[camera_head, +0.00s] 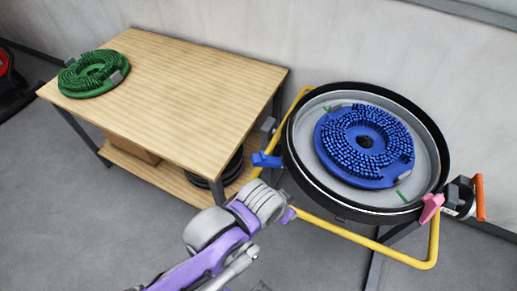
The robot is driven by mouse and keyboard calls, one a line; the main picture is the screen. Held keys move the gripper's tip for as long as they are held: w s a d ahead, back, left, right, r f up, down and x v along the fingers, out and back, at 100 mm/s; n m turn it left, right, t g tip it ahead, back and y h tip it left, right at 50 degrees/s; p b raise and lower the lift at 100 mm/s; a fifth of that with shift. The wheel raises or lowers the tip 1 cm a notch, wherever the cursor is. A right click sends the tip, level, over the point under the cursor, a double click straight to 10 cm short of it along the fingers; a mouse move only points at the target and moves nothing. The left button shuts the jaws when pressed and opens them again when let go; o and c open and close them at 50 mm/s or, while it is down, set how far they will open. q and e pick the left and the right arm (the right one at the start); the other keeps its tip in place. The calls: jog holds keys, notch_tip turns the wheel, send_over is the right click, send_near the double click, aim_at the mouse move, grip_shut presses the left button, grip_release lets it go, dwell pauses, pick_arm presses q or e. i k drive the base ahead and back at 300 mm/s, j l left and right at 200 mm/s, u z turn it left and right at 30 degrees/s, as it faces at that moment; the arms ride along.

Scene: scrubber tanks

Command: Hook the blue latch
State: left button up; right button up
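The blue latch (267,160) sticks out from the left side of the round black-rimmed tank (443,150), beside the yellow frame. Its free end points left. I cannot tell whether it is hooked. My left arm, purple and grey, comes in from the bottom, and its wrist end is just below the latch, apart from it in the picture. A small purple part of my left gripper (288,215) shows at the right of the wrist. The wrist hides the rest, so its opening cannot be judged. My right gripper is out of view.
A blue brush disc (336,159) lies in the tank. A pink latch (431,207) and an orange-handled part (479,198) are on the right. A yellow tube frame (350,235) surrounds the tank. A wooden table (190,90) carries a green brush disc (92,73).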

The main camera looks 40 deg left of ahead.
aim_at(258, 159)
jog(key=j+z, duration=0.15)
jog(key=j, duration=0.2)
jog(key=k+j+z, duration=0.15)
jog(key=j, duration=0.2)
jog(key=j+z, duration=0.15)
jog(key=j, duration=0.2)
jog(key=k+j, duration=0.1)
jog(key=j, duration=0.3)
jog(key=k+j, duration=0.15)
jog(key=j, duration=0.2)
jog(key=k+j, duration=0.1)
jog(key=j, duration=0.3)
jog(key=k+j+z, duration=0.1)
jog(key=j, duration=0.25)
